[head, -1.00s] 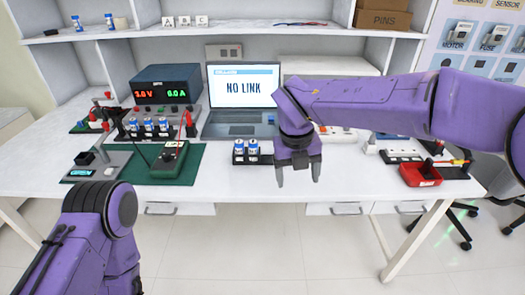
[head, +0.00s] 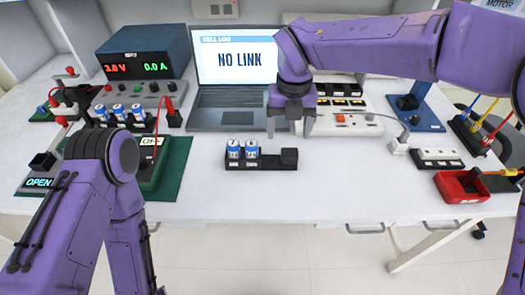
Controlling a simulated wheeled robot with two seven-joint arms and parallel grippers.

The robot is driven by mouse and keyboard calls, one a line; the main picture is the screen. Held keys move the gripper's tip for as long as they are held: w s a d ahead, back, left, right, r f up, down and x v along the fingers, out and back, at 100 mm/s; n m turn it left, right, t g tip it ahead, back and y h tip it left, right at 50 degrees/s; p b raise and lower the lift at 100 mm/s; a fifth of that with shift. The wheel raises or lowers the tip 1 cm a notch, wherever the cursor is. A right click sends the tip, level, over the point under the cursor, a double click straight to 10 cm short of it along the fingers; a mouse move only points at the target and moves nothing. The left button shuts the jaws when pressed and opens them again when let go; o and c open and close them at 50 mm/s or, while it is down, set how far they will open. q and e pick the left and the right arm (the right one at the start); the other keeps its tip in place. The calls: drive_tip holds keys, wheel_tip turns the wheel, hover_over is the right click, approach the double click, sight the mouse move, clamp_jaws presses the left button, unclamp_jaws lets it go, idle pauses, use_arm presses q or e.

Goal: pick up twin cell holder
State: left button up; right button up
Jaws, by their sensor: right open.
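The twin cell holder (head: 274,163) is a low black tray on the white table, in front of the laptop. Two upright blue-and-white cells (head: 242,150) stand in its left part, and a black block is at its right end. My right gripper (head: 290,128) points down just behind and above the holder's right part. Its two fingers are apart with nothing between them, and it does not appear to touch the holder. My left arm is at the lower left, and its gripper is not in view.
The laptop (head: 238,68) reading "NO LINK" stands behind the holder. A power supply (head: 144,53) and several cells in a rack (head: 128,124) are left. The table in front is clear.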

sight(290, 152)
drive_tip(key=f, duration=0.8)
drive_tip(key=shift+d+f, duration=0.2)
drive_tip(key=shift+d, duration=0.2)
drive_tip(key=c, duration=1.1)
drive_tip(key=shift+o, duration=0.2)
drive_tip(key=shift+r, duration=0.1)
drive_tip(key=shift+r, duration=0.55)
wheel_tip(290, 152, up, 2)
drive_tip(key=shift+r, duration=0.1)
drive_tip(key=s+a+r, duration=0.1)
drive_tip(key=s+r, duration=0.4)
drive_tip(key=s, duration=0.2)
drive_tip(key=s+r+b, duration=0.1)
drive_tip(key=s+r, duration=0.3)
drive_tip(key=s, duration=0.3)
drive_tip(key=shift+a+r, duration=0.35)
drive_tip(key=shift+a, duration=0.05)
drive_tip(key=shift+w+f, duration=0.1)
drive_tip(key=shift+f, duration=0.05)
